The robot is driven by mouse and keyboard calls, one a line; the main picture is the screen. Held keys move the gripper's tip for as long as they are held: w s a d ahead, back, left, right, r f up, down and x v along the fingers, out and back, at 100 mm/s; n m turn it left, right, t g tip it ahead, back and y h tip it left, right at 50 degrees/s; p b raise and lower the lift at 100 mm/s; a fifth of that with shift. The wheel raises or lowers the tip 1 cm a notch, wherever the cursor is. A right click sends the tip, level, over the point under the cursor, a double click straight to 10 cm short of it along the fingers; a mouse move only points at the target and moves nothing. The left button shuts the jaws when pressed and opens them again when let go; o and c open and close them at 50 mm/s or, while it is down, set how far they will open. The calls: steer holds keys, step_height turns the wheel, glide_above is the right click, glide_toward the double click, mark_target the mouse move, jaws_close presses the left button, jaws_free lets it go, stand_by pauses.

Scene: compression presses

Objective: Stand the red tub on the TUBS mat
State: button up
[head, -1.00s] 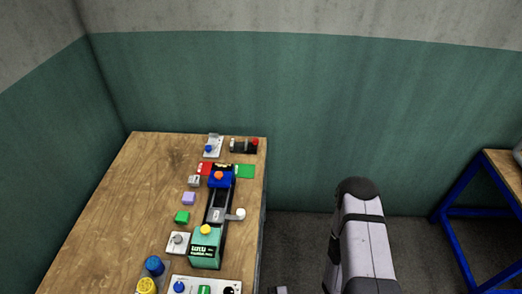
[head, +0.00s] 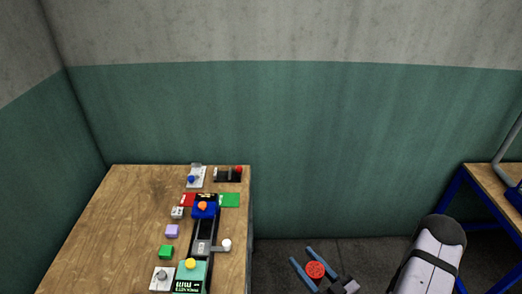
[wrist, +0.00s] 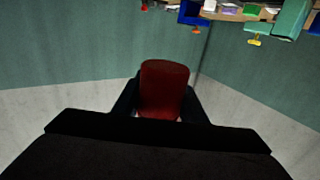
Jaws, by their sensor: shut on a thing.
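The red tub (head: 315,270) shows as a round red shape between the blue fingers of my gripper (head: 307,273) in the head view. My gripper is shut on it and holds it over the dark floor, right of the wooden table. In the wrist view the red tub (wrist: 163,90) sits between the two dark fingers of my gripper (wrist: 160,98), clear of any surface. I cannot pick out a TUBS mat in either view.
The wooden table (head: 120,225) at left carries a blue-topped press (head: 204,210), a teal press (head: 190,275), small coloured blocks, and red and green patches. A blue-framed table (head: 480,178) stands at far right. Open floor lies between them.

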steer(key=s+a+n+g+y+p, duration=0.1)
steer(key=s+a+n+g+y, duration=0.25)
steer(key=a, duration=0.45)
steer(key=s+a+n+g+y+p, duration=0.1)
steer(key=s+a+n+g+y, duration=0.25)
steer(key=a, duration=0.55)
steer(key=s+a+f+n+g, duration=0.1)
steer(key=s+a+n+g, duration=0.1)
steer(key=s+g, duration=0.4)
steer(key=s+a+f+n+g, duration=0.1)
steer(key=s+n+g, duration=0.4)
steer(key=s, duration=0.8)
steer(key=shift+a+n+g+y, duration=0.3)
steer(key=shift+a+g+y, duration=0.15)
steer(key=shift+g, duration=0.45)
steer(key=shift+a, duration=0.15)
steer(key=x, duration=1.5)
steer(key=shift+s+a, duration=0.1)
steer(key=shift+a, duration=0.3)
